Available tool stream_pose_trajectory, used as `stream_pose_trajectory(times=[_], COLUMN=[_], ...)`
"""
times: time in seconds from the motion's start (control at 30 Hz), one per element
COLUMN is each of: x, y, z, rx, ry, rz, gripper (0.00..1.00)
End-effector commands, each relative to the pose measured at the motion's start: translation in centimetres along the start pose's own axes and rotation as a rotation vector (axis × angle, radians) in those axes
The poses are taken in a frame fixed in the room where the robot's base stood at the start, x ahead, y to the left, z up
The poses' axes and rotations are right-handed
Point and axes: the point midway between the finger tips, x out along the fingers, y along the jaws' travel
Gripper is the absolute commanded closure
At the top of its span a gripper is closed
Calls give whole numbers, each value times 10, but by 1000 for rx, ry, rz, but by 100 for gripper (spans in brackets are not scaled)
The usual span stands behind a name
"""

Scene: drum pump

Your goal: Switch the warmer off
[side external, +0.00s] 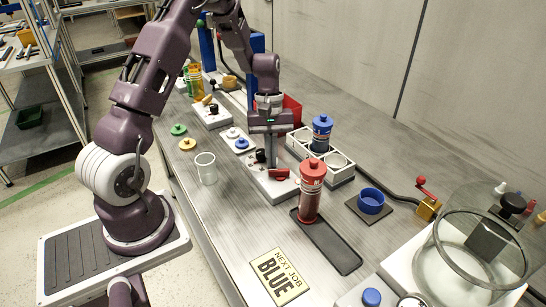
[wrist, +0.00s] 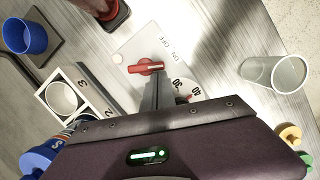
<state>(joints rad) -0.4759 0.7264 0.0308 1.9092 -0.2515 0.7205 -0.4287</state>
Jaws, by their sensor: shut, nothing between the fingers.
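The warmer's white control box (side external: 268,186) stands on the bench below my gripper. It carries a red switch handle (side external: 279,174), also in the wrist view (wrist: 147,67), with ON and OFF printed beside it. The handle lies crosswise, one end toward the printed words; I cannot tell for sure which word it points at. A numbered dial (wrist: 186,88) is beside it, partly hidden by my fingers. My gripper (side external: 271,160) points down over the box, shut and empty, its fingertips (wrist: 156,80) close to the red handle; contact cannot be told.
A white numbered rack (side external: 340,170) holding a blue canister (side external: 322,133) stands close behind. A red canister (side external: 311,192) stands on a black tray (side external: 340,254) to the right. A clear cup (side external: 206,168) is left. A blue cup (side external: 371,201) stands on a dark mat.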

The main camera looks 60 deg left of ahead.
Motion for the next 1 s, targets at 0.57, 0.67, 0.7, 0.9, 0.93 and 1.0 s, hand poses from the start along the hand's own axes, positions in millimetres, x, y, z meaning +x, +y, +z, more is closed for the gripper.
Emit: stream_pose_trajectory(times=[0.57, 0.67, 0.7, 0.9, 0.93, 1.0], x=[3, 4, 4, 5, 5, 6], y=[-10, -12, -12, -14, -14, -14], z=[12, 16, 16, 22, 23, 25], rx=[-423, -515, -552, -726, -751, -800], ry=[-2, -3, -2, -2, -2, -2], rz=[104, 126, 136, 179, 186, 198], gripper=[100, 100, 100, 100, 100, 100])
